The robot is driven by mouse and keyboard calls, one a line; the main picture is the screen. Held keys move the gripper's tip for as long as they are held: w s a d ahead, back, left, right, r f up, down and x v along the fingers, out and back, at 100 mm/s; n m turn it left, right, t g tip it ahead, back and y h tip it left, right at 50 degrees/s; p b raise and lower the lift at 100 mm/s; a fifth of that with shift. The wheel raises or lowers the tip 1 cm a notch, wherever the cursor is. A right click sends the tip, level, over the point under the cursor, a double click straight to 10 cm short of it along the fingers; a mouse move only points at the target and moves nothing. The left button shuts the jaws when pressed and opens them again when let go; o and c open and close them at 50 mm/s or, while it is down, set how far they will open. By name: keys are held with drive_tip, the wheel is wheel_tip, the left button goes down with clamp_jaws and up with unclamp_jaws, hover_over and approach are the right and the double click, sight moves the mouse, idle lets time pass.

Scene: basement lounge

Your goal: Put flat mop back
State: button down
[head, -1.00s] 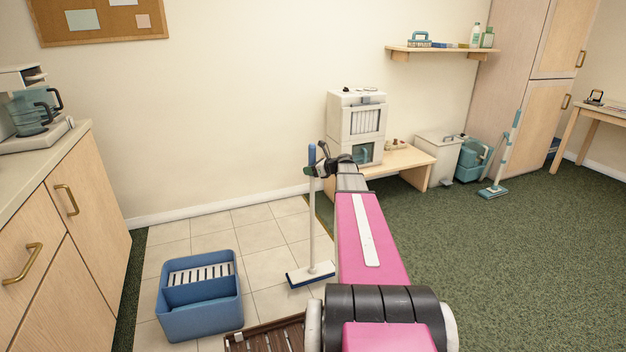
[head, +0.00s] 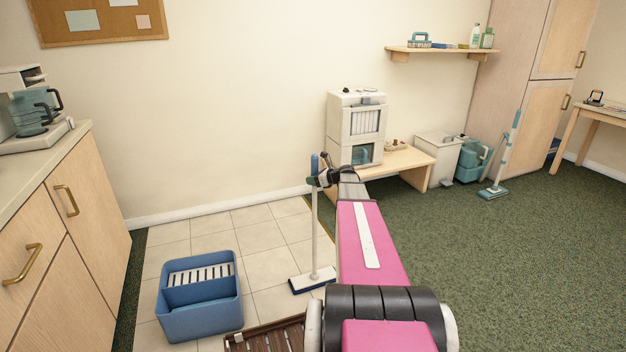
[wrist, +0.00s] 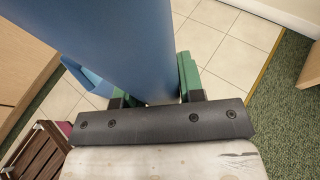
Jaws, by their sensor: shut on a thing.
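The flat mop (head: 313,230) stands nearly upright in the head view, with a blue grip, a pale pole and a flat blue-and-white head (head: 312,280) at the tiled floor. My gripper (head: 318,180) is shut on its blue grip near the top. In the wrist view the blue grip (wrist: 125,45) runs between the green fingers of my gripper (wrist: 160,85) and fills much of the picture. Whether the mop head touches the floor is hard to tell.
A blue bucket (head: 200,308) with a white slatted wringer stands on the tiles left of the mop. A brown slatted rack (head: 268,338) lies in front. A low wooden bench (head: 410,160) carries a white appliance (head: 355,125). Another mop (head: 505,160) leans by the cupboard. Green carpet at right is open.

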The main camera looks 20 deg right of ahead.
drive_tip(key=c, duration=0.7)
unclamp_jaws()
drive_tip(key=shift+f, duration=0.1)
drive_tip(key=shift+c, duration=0.2)
